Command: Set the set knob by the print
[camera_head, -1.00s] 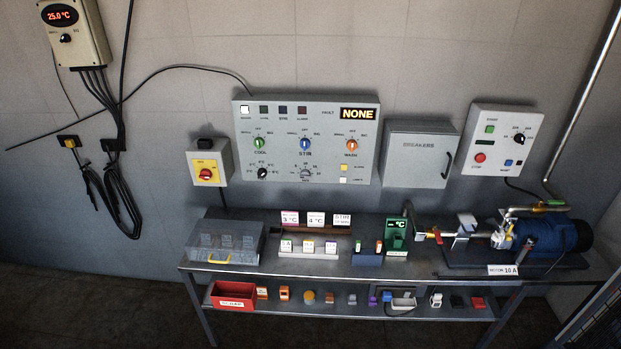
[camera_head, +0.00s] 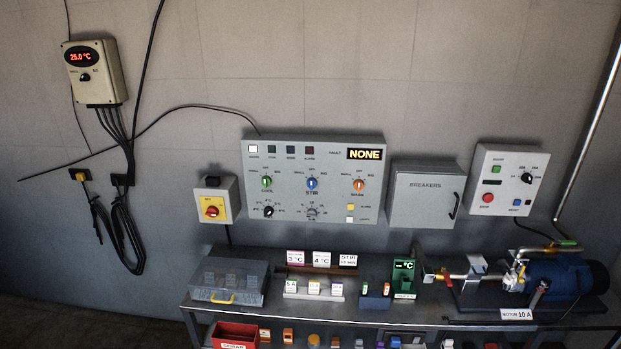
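A grey control panel (camera_head: 325,150) is on the wall, with a display reading "NONE". At its lower left a black knob (camera_head: 268,212) sits in a ring of temperature marks; its exact setting is too small to tell. Above it are a green knob (camera_head: 266,182), a blue knob (camera_head: 312,183) and an orange knob (camera_head: 359,185). A grey dial (camera_head: 312,212) is beside the black knob. Neither gripper is in view.
A breaker box (camera_head: 426,193), a red-yellow switch (camera_head: 212,211) and a "25.0 °C" controller (camera_head: 95,72) are on the wall.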

